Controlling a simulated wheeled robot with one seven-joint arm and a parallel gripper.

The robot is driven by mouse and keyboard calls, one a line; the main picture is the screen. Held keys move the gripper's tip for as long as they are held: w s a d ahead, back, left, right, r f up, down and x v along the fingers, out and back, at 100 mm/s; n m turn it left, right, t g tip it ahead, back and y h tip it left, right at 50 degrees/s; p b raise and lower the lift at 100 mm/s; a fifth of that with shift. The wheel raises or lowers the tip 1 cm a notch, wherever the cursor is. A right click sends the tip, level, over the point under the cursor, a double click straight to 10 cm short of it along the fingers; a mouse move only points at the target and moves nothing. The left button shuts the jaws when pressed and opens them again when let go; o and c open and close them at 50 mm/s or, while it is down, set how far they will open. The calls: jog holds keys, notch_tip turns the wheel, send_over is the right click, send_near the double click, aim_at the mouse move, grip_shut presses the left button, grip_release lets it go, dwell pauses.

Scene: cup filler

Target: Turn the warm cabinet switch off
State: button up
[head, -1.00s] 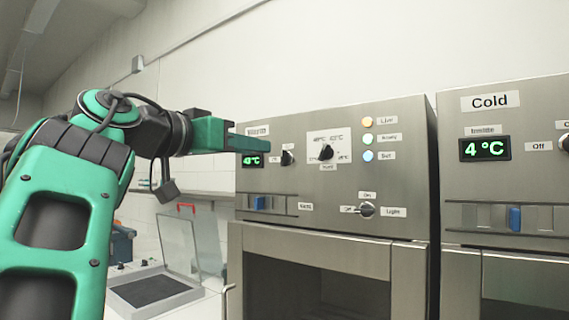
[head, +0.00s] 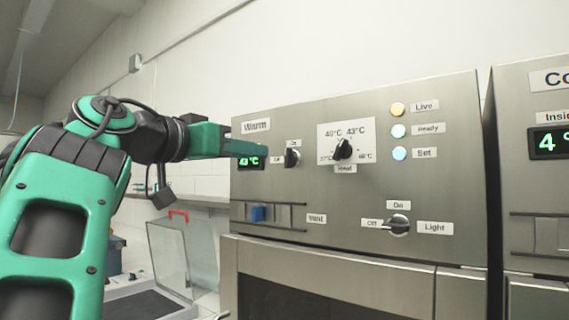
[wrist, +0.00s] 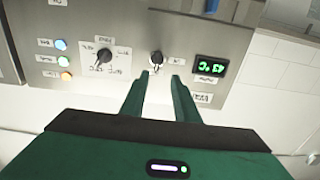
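The warm cabinet (head: 380,200) has a steel front panel labelled "Warm". Its small black switch (head: 292,157) sits right of the green display (head: 250,162), with "On" above and "Off" to its left. The knob looks upright, toward "On". The switch also shows in the upside-down wrist view (wrist: 156,59). My gripper (head: 262,150) is just left of the switch in the head view, in front of the display's top. In the wrist view my gripper (wrist: 160,76) has its two fingers apart with nothing between them; the switch lies just beyond the tips. I see no contact.
A larger heat dial (head: 343,150) and lit Live, Ready and Set lamps (head: 398,130) are to the right. A light switch (head: 397,225) and a blue vent slider (head: 259,214) are lower. The cold cabinet (head: 530,90) stands at the right. A clear-lidded device (head: 175,260) is lower left.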

aim_at(285, 156)
jog(key=x, duration=1.1)
jog(key=shift+d, duration=0.3)
jog(key=shift+s, duration=0.1)
jog(key=shift+c, duration=0.7)
grip_shut()
